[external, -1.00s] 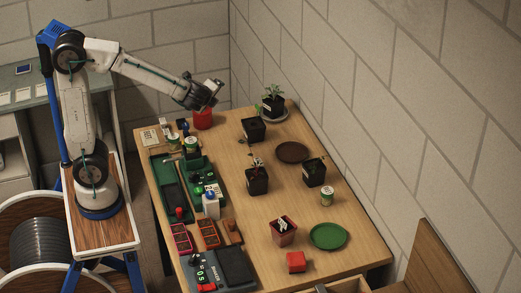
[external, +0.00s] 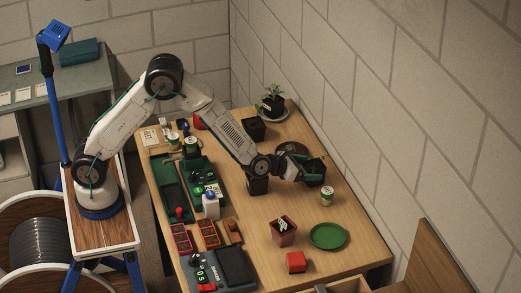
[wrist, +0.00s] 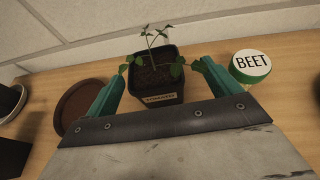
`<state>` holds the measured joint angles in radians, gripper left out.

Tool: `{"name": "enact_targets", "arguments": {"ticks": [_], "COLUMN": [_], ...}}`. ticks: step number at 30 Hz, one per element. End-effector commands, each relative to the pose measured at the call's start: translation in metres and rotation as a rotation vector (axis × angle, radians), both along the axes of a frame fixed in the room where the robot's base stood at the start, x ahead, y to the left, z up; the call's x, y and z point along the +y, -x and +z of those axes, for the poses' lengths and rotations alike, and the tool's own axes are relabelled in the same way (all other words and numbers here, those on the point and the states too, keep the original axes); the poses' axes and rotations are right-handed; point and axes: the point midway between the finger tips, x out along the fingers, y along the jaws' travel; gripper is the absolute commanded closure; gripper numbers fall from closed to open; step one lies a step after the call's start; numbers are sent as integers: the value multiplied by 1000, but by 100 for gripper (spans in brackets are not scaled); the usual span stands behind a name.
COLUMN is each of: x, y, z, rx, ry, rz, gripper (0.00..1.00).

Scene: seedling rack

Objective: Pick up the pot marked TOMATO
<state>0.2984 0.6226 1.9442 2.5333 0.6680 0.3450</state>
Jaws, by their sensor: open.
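A black square pot with a small green seedling (wrist: 154,84) stands on the table in the middle of the wrist view. A pale label (wrist: 161,98) is on its near side; its lettering is too blurred for me to read surely. My gripper (wrist: 160,68) is open, with one green finger on each side of this pot; I cannot tell whether either touches it. In the external view my gripper (external: 302,164) is at the same pot (external: 317,170) and partly hides it.
A can marked BEET (wrist: 252,66) stands close to the right finger, and a brown saucer (wrist: 82,105) lies by the left finger. The wall is behind.

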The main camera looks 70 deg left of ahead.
Motion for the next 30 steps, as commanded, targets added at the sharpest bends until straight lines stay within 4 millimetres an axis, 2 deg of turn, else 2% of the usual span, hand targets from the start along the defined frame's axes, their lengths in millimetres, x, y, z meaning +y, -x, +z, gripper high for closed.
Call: {"name": "enact_targets", "arguments": {"ticks": [10,19,20,25,26,30], "x": [11,12,12,12,12,12], "y": [-42,-48,-47,-47,-47,-48], "z": [-20,-22,-22,-22,-22,-22], "rx": [1,2,2,2,2,0], "ry": [2,2,2,2,2,2], "rz": [2,2,2,2,2,2], "gripper": [11,11,14,61,65,65]}}
